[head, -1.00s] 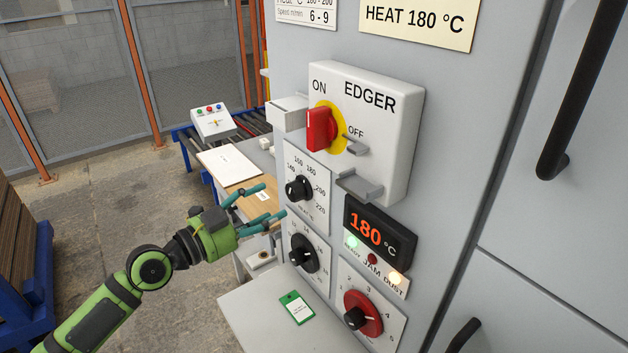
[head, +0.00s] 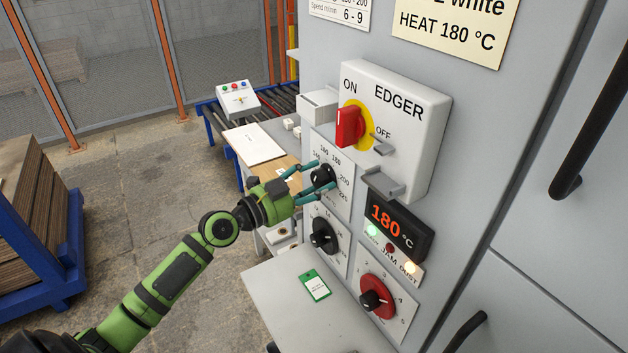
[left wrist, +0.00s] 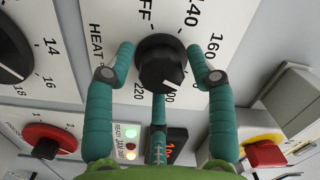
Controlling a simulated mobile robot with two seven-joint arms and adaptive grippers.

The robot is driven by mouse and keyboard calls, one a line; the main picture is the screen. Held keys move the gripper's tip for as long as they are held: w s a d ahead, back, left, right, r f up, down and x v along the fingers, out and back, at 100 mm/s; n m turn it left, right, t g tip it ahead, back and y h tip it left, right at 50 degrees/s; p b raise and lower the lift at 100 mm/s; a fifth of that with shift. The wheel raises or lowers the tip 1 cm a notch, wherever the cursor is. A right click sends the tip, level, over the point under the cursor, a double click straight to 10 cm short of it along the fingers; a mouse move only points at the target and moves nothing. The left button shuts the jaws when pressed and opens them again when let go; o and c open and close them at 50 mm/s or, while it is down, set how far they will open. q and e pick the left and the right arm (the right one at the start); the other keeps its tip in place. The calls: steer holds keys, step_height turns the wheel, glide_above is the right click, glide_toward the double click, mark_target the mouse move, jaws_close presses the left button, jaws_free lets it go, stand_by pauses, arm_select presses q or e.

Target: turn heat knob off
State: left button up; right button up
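The heat knob (head: 321,173) is the black upper dial on the grey machine panel, with a scale of 140 to 220. In the left wrist view the heat knob (left wrist: 160,58) shows OFF and HEAT lettering beside it. Its white pointer mark faces the higher numbers, near 200; the exact setting is partly hidden. My left gripper (head: 320,176) is at the knob, its fingers open. In the left wrist view, my left gripper (left wrist: 161,54) has a fingertip on either side of the knob, with narrow gaps, and a third finger below. My right gripper is not in view.
A second black knob (head: 323,236) sits just below, and a red knob (head: 377,297) lower right. The display (head: 396,228) reads 180 °C. The EDGER box with a red switch (head: 347,127) and jutting grey brackets (head: 384,184) is above right. A green-edged card (head: 315,286) lies on a shelf.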

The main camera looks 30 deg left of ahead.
arm_select(q)
steer(key=c, duration=0.6)
